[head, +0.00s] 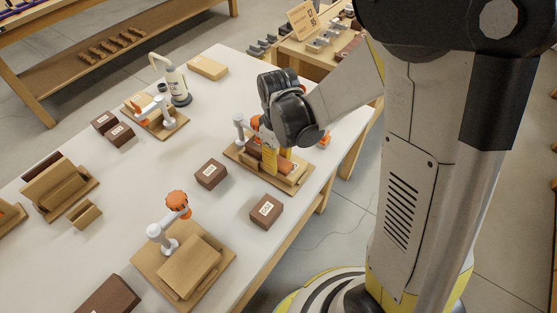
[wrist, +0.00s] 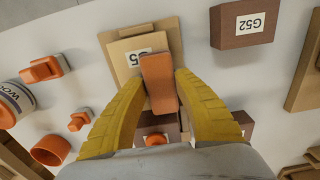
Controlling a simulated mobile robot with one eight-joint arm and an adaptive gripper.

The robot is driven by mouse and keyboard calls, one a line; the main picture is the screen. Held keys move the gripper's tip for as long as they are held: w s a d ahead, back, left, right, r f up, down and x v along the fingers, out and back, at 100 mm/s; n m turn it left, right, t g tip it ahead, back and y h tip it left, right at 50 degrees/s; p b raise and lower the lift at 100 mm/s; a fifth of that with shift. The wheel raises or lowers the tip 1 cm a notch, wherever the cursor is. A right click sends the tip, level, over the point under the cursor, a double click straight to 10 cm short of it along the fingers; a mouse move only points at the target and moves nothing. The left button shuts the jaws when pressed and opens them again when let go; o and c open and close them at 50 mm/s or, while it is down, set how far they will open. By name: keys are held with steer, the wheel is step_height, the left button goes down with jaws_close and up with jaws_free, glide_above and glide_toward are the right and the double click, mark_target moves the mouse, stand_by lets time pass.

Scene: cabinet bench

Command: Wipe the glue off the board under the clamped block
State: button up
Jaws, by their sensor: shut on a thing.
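My gripper (wrist: 160,78) has yellow fingers closed on the two sides of a rust-orange bar (wrist: 158,85). The bar is over a light wooden board (wrist: 172,32) with a pale labelled piece (wrist: 125,47) on it. In the head view my gripper (head: 268,165) is low over the right-hand board (head: 235,155), beside a grey-white clamp (head: 240,128). A brown block (wrist: 155,123) and an orange knob (wrist: 155,139) show behind the bar in the wrist view. My gripper and arm hide part of this board. I cannot make out any glue.
A brown block labelled G52 (wrist: 245,25) stands beside the board. Two loose brown blocks (head: 210,174) (head: 266,211) lie near it. Other boards with clamps (head: 175,220) (head: 160,115) and a glue bottle (head: 178,85) stand on the white table. White tabletop is free left of centre.

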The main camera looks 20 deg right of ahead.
steer(key=shift+w+d, duration=0.65)
steer(key=shift+d, duration=0.2)
steer(key=shift+w+d, duration=0.6)
steer(key=shift+d, duration=0.25)
steer(key=shift+a, duration=0.1)
steer(key=shift+s+a, duration=0.65)
steer(key=shift+a, duration=0.2)
steer(key=shift+s+a, duration=0.6)
steer(key=shift+a, duration=0.2)
steer(key=shift+r+p, duration=2.1)
steer(key=shift+r, duration=0.95)
